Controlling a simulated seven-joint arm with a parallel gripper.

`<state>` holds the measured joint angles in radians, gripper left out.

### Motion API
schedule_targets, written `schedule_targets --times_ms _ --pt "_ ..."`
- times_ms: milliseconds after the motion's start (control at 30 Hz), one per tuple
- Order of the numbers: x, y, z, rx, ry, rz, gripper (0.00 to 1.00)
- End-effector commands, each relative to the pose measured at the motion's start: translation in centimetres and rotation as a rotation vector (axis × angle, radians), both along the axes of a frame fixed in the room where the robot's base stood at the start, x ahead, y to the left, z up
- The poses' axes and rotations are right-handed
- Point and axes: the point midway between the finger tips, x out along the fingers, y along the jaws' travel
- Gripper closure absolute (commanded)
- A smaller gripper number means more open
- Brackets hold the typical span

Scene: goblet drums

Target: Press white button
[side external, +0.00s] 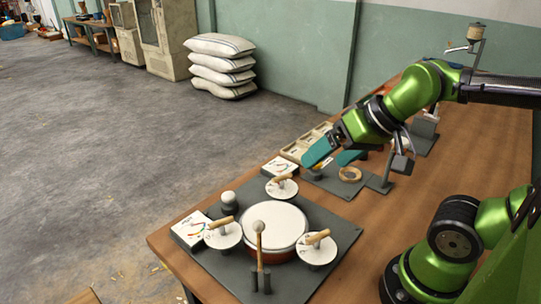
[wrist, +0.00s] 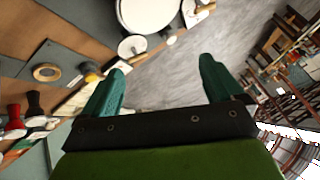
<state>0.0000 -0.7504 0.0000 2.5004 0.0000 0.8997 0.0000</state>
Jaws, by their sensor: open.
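A small white dome on a dark round base (side external: 228,197), which looks like the white button, stands at the left back of a dark board on the table.
On the board (side external: 205,254), a white-topped drum (side external: 276,222) sits among several white discs with wooden handles. Printed cards and a tape ring (side external: 350,174) lie nearby. In the wrist view, red (wrist: 15,122) and black goblet shapes show at left.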

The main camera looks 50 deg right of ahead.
Motion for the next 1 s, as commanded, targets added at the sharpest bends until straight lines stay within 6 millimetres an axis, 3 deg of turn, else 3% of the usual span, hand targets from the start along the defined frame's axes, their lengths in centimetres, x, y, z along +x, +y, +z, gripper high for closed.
schedule_targets --times_ms 267,867,1000 --pt "0.01 0.00 0.00 0.000 0.000 0.000 0.06" --pt "0.01 0.00 0.00 0.000 0.000 0.000 0.97" --pt "0.00 0.00 0.00 0.000 0.000 0.000 1.00"
